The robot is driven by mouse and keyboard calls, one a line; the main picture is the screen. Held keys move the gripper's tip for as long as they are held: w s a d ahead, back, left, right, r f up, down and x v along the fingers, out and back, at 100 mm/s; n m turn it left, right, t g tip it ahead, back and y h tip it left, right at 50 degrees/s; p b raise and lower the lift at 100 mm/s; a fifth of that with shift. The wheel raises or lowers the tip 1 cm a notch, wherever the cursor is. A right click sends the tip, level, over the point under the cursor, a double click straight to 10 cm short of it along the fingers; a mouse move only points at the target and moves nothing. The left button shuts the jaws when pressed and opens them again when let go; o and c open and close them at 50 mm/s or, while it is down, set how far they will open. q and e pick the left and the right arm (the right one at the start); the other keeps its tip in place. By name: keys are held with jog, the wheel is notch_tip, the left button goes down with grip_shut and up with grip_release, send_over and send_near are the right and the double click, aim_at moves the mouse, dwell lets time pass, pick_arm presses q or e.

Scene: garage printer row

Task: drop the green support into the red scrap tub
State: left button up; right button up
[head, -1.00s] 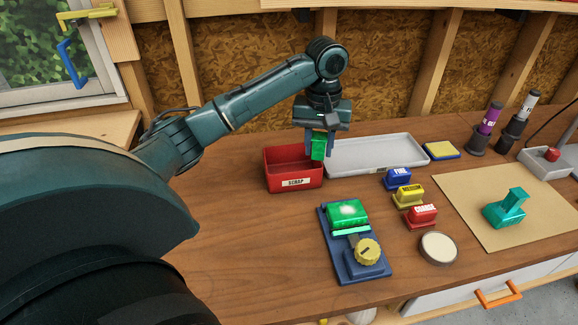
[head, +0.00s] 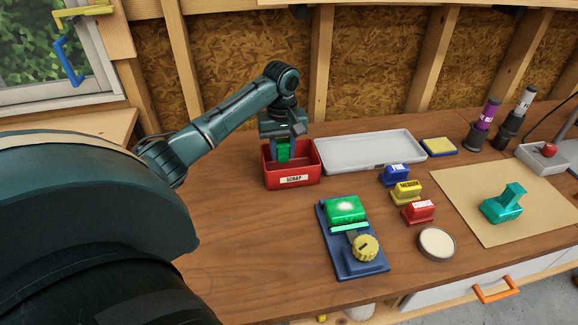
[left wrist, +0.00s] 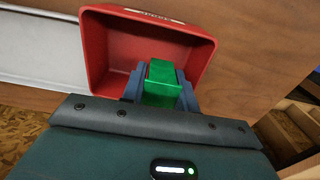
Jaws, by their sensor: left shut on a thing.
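The red scrap tub (head: 292,180) stands on the bench with its "SCRAP" label facing me; it also shows in the left wrist view (left wrist: 100,50). My left gripper (head: 283,152) points down over the tub's opening, toward its back and left of centre. It is shut on the green support (head: 283,150), a small green block, which also shows between the fingers in the left wrist view (left wrist: 163,80). The support appears within the tub's outline; I cannot tell how far it is above the floor. My right gripper is not in view.
A grey tray (head: 375,165) stands right beside the tub. A blue fixture (head: 342,262) with a glowing green block and yellow knob lies in front. Blue, yellow and red labelled blocks (head: 418,212) and a teal part (head: 503,205) on a tan mat are further right.

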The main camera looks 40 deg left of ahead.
pick_arm(q)
jog(key=shift+f, duration=0.2)
jog(key=o, duration=1.2)
jog(key=shift+c, duration=0.2)
notch_tip(320, 180, up, 12)
jog(key=shift+f, duration=0.2)
jog(key=shift+r, duration=0.85)
